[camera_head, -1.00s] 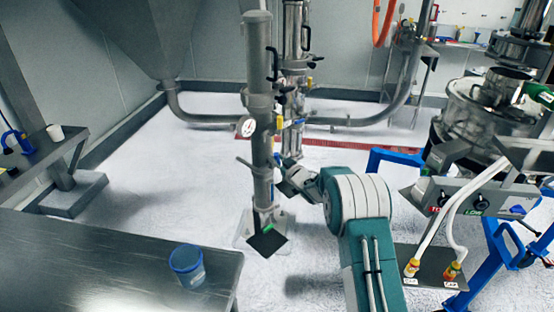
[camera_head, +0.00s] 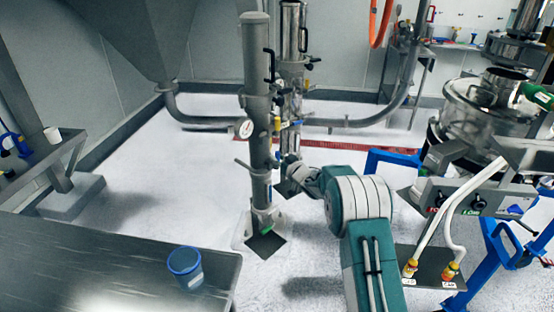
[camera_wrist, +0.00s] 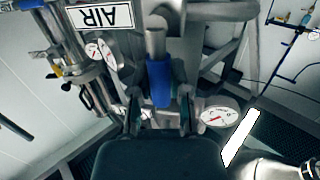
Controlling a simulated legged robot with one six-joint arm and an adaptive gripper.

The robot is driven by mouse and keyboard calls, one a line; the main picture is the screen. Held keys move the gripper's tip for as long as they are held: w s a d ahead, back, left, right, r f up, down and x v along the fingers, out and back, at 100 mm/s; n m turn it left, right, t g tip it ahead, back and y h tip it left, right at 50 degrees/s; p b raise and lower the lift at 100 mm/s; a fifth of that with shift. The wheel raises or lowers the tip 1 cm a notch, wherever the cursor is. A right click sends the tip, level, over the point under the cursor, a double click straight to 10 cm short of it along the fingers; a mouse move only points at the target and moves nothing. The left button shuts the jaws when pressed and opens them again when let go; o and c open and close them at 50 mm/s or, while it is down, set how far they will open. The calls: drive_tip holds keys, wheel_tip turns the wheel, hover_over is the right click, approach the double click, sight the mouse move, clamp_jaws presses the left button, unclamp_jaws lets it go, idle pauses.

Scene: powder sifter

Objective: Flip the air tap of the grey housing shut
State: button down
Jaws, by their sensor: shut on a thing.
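The grey housing (camera_head: 257,70) is a tall upright column with a round gauge, standing left of my arm in the head view. My gripper (camera_wrist: 158,118) is at the column's right side, and in the wrist view it is shut on the blue tap handle (camera_wrist: 158,82). The handle hangs below a metal stem, with its lower end between my fingers. An AIR label (camera_wrist: 100,17) appears upside down beside it. In the head view my gripper (camera_head: 283,181) is small and partly hidden by my wrist, so the handle cannot be made out there.
A second column (camera_head: 291,70) with valves stands close behind the housing. A blue cup (camera_head: 186,264) is on the steel table (camera_head: 100,275) at front left. A blue-framed stand with hoses (camera_head: 487,225) is at right. White floor lies between.

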drive_tip(key=c, duration=0.6)
unclamp_jaws()
drive_tip(key=v, duration=1.1)
drive_tip(key=shift+s+d, duration=0.25)
drive_tip(key=shift+s, duration=0.1)
drive_tip(key=s+d+r+m+g+h, duration=0.1)
drive_tip(key=s+d+r+m+h, duration=0.15)
drive_tip(key=s+r+h, duration=0.45)
drive_tip(key=s+d+r+m+g+h, duration=0.1)
drive_tip(key=s+d+r+m+h, duration=0.1)
drive_tip(key=s+d+r, duration=0.35)
drive_tip(key=s+a+g, duration=0.1)
drive_tip(key=s+g, duration=0.1)
drive_tip(key=s, duration=0.8)
drive_tip(key=s+a+m+g, duration=0.1)
drive_tip(key=s+g, duration=0.1)
drive_tip(key=s, duration=0.9)
drive_tip(key=s+a+r+m+g, duration=0.1)
drive_tip(key=s+g, duration=0.2)
drive_tip(key=s, duration=0.8)
drive_tip(key=shift+s, duration=0.1)
